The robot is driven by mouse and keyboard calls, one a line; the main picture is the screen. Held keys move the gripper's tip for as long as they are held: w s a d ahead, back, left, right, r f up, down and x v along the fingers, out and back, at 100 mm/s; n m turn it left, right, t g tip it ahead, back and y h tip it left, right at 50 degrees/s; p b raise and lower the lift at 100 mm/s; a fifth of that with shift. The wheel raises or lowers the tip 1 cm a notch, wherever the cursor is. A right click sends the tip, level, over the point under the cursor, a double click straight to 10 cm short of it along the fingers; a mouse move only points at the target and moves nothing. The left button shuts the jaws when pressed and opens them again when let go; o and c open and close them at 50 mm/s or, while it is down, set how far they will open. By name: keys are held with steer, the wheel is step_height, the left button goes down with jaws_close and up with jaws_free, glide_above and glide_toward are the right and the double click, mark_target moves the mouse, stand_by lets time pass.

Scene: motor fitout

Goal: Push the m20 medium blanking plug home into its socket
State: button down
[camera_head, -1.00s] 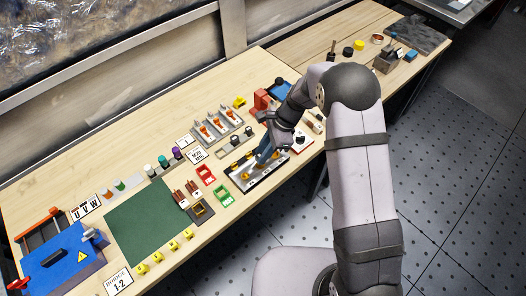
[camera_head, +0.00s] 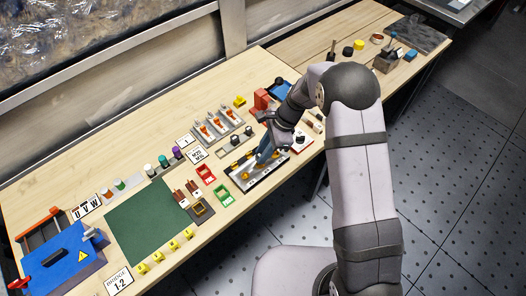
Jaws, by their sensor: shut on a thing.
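My gripper (camera_head: 260,160) points down at the long grey tray (camera_head: 238,181) near the bench's front edge. A slim blue-grey part shows at its end, reaching down to the tray; I cannot tell whether it is a finger or something held. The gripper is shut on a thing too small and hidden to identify. Small yellow-brown pieces show in the tray around the tip. I cannot make out the m20 medium blanking plug or its socket, nor how deep the plug sits. A rack (camera_head: 229,150) with dark round pieces stands behind the tray, beside a small printed label card (camera_head: 197,154).
A red frame (camera_head: 206,173) and a green frame (camera_head: 224,196) lie left of the tray. A grey fixture with orange-red pieces (camera_head: 215,128) stands behind the rack. A red block (camera_head: 261,98) stands near my wrist. The green mat (camera_head: 150,222) is mostly clear.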

steer(key=shift+f+b, duration=0.9)
steer(key=shift+f, duration=0.65)
stand_by(0.5)
steer(key=c, duration=1.5)
jaws_free()
steer(key=shift+o, duration=0.2)
steer(key=shift+r, duration=0.1)
steer(key=b+v, duration=0.2)
steer(key=v, duration=0.5)
steer(key=shift+b, duration=0.3)
steer(key=shift+d, duration=0.1)
